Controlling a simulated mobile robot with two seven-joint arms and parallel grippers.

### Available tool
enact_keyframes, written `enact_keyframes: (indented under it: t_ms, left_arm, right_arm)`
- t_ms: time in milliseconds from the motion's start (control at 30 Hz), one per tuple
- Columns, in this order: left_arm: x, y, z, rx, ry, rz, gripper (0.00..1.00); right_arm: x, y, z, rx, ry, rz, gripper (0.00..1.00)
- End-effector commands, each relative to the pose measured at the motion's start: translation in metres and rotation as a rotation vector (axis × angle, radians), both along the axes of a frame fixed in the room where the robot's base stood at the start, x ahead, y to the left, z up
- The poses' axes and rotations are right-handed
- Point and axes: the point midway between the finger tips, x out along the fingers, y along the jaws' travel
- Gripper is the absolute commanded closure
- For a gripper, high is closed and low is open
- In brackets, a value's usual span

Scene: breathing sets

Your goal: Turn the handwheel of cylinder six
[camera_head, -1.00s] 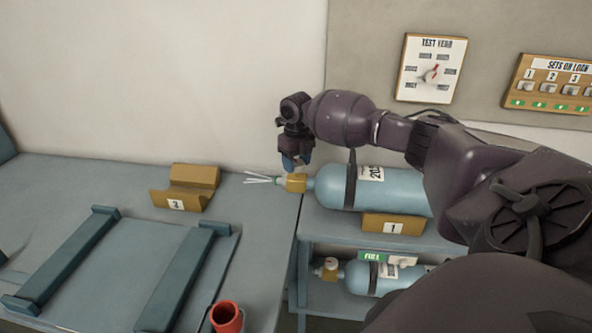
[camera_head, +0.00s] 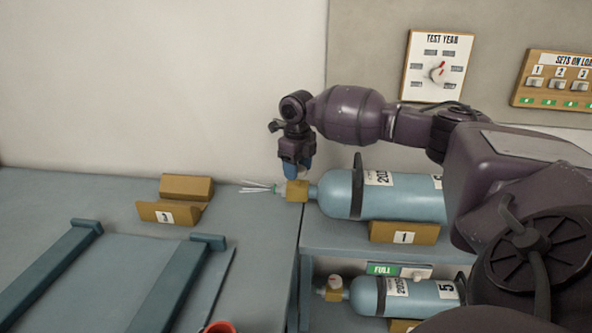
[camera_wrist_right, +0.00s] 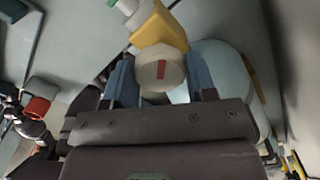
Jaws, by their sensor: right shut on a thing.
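The blue cylinder (camera_head: 340,194) lies on its side on the shelf top, its number label partly cut off by my right arm. Its brass valve (camera_head: 297,190) points left, with pale strips at its tip. My right gripper (camera_head: 297,172) comes down from above onto the valve. In the right wrist view, its two blue fingers stand on either side of the pale round handwheel (camera_wrist_right: 160,74), which has a red stripe and sits on the yellow valve body (camera_wrist_right: 160,32). The gripper is shut on the handwheel. My left gripper is not in view.
A cradle marked 1 (camera_head: 405,233) supports the cylinder. Cylinder five (camera_head: 368,296) lies on the shelf below, near a green FULL tag (camera_head: 382,269). An empty cradle (camera_head: 187,187) and a blue rack (camera_head: 180,285) stand on the left bench. A test year dial (camera_head: 437,72) hangs on the wall.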

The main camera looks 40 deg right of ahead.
Motion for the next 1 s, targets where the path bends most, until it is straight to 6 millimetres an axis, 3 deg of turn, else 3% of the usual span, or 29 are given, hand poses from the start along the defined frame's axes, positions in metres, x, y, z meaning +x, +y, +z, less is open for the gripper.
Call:
enact_keyframes:
  t_ms: [300,333,467,767,1000]
  left_arm:
    - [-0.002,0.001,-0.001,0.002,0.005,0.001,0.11]
    - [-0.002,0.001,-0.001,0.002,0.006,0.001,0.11]
    - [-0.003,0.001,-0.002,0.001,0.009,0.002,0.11]
    - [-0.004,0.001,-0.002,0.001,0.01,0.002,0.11]
    - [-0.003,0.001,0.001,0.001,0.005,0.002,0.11]
  right_arm:
    - [0.001,0.0,0.003,0.0,-0.004,0.0,0.72]
    - [0.001,0.0,0.003,0.0,-0.004,0.0,0.44]
    - [0.0,0.0,0.002,0.0,-0.003,0.0,0.24]
    - [0.0,0.0,0.002,0.0,-0.001,0.0,0.23]
    - [0.001,0.0,0.029,0.001,-0.006,0.0,0.23]
